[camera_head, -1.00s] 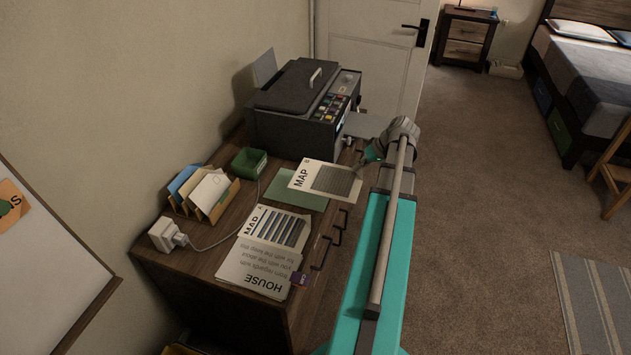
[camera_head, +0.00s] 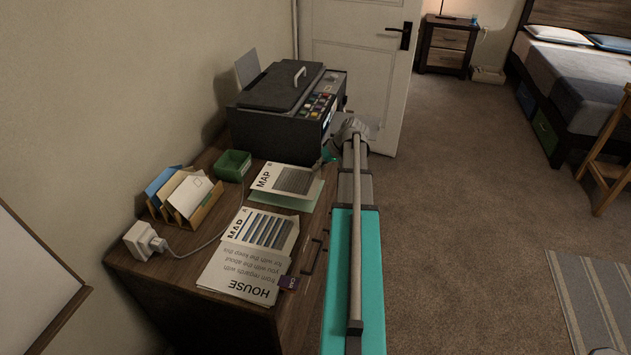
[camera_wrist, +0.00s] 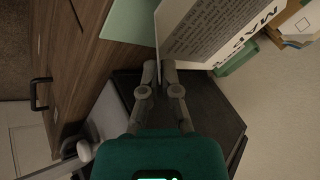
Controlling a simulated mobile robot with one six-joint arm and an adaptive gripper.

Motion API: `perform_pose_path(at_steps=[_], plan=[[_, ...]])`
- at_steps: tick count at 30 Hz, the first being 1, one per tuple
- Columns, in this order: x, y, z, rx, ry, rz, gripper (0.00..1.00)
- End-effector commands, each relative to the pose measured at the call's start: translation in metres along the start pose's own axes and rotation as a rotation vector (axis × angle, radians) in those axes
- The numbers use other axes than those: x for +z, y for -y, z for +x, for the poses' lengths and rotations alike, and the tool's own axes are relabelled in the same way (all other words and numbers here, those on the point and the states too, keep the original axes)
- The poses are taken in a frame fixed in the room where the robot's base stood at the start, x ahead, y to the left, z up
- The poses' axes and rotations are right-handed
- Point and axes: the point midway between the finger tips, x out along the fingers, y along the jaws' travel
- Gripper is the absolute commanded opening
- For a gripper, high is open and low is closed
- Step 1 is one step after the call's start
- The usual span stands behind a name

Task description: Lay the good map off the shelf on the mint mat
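A white sheet headed MAP with a grey printed block (camera_head: 283,179) lies over the mint mat (camera_head: 302,205), leaving mat showing along the near and right edges. My gripper (camera_head: 326,158) is at its right end, and its fingers are close together on a corner of the sheet. In the wrist view the fingertips (camera_wrist: 160,66) meet the map's (camera_wrist: 215,35) edge, with the mat (camera_wrist: 128,22) to the left. I cannot tell whether the sheet touches the mat. Another MAP sheet with striped print (camera_head: 270,228) lies nearer on the desk, partly covered.
A printer (camera_head: 285,120) stands behind the mat. A green tray (camera_head: 233,165), letter holder (camera_head: 190,205) and plug with cable (camera_head: 143,241) are at left.

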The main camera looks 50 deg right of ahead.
Motion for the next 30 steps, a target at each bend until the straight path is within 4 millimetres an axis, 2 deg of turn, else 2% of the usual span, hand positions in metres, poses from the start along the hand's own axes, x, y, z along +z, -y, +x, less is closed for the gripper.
perform_pose_path(at_steps=[3,17,23,30], plan=[[-0.002,-0.002,0.007,0.0,0.0,0.0,0.0],[-0.003,-0.001,0.01,0.0,0.0,-0.001,0.0],[-0.006,-0.005,0.025,0.0,0.001,-0.003,0.0],[0.002,-0.014,0.041,0.0,0.001,-0.002,0.0]])
